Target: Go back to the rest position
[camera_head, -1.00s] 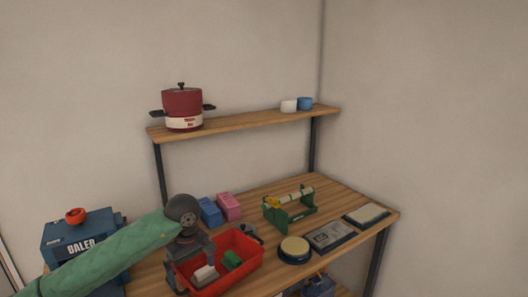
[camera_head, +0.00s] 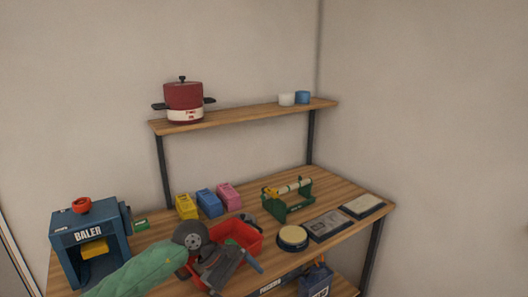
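My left arm, in a green sleeve, comes in from the lower left. Its dark gripper (camera_head: 222,270) is over the front of the red bin (camera_head: 246,238) on the wooden table. The gripper hides much of the bin and its contents. I cannot make out whether its fingers are open or shut. My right gripper is not in view.
A blue baler (camera_head: 72,258) stands at the table's left. Yellow (camera_head: 187,207), blue (camera_head: 209,203) and pink (camera_head: 229,196) boxes stand behind the bin. A green-framed roller device (camera_head: 288,197), a round pad (camera_head: 293,237) and flat trays (camera_head: 362,206) lie right. A red cooker (camera_head: 183,99) stands on the shelf.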

